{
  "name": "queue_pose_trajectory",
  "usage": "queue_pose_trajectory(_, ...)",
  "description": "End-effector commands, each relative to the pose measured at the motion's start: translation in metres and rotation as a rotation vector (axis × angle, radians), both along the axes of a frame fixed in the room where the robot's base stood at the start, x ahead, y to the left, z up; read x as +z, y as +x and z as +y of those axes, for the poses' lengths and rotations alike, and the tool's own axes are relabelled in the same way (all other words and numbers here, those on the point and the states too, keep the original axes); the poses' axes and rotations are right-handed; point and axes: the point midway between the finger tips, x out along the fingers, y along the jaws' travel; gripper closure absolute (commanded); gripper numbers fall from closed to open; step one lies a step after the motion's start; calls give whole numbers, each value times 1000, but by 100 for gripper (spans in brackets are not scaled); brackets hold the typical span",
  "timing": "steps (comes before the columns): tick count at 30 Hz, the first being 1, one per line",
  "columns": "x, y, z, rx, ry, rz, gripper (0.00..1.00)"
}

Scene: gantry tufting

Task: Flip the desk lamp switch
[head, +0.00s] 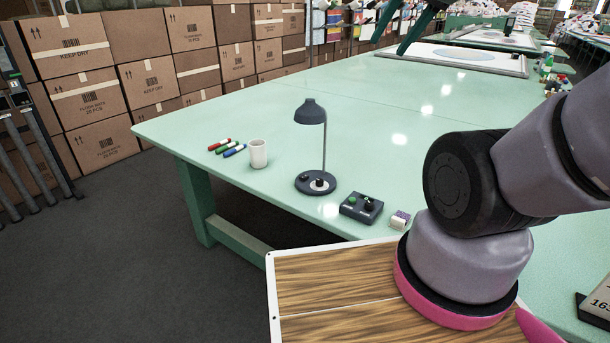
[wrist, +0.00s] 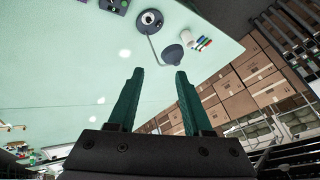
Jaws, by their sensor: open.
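The desk lamp (head: 310,114) stands upright on the pale green table, with a dark shade, a thin stem and a round dark base (head: 303,184). A small black switch (head: 319,182) sits on a pale disc on the base. In the wrist view the lamp base (wrist: 150,20) is near the top edge, with the switch at its middle and the shade (wrist: 172,54) below it. My gripper (wrist: 158,72) shows there with two green fingers apart and nothing between them. It is clear of the lamp.
A dark control box (head: 361,208) with a green button stands right of the lamp, beside a small white and purple block (head: 400,219). Stacked cartons (head: 75,85) stand behind. The table's middle (head: 400,110) is clear.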

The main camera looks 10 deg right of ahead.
Motion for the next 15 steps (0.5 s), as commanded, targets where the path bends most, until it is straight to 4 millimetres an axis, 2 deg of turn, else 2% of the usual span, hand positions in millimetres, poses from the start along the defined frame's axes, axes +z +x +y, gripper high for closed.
queue_pose_trajectory(9, 0, 0, 0, 0, 0, 0, 50)
queue_pose_trajectory(10, 0, 0, 0, 0, 0, 0, 54)
queue_pose_trajectory(13, -1, 2, -1, -1, -7, 1, 92)
queue_pose_trajectory(14, -1, 4, -2, -4, -15, 2, 100)
queue_pose_trajectory(15, -3, 8, -5, -6, -30, 5, 100)
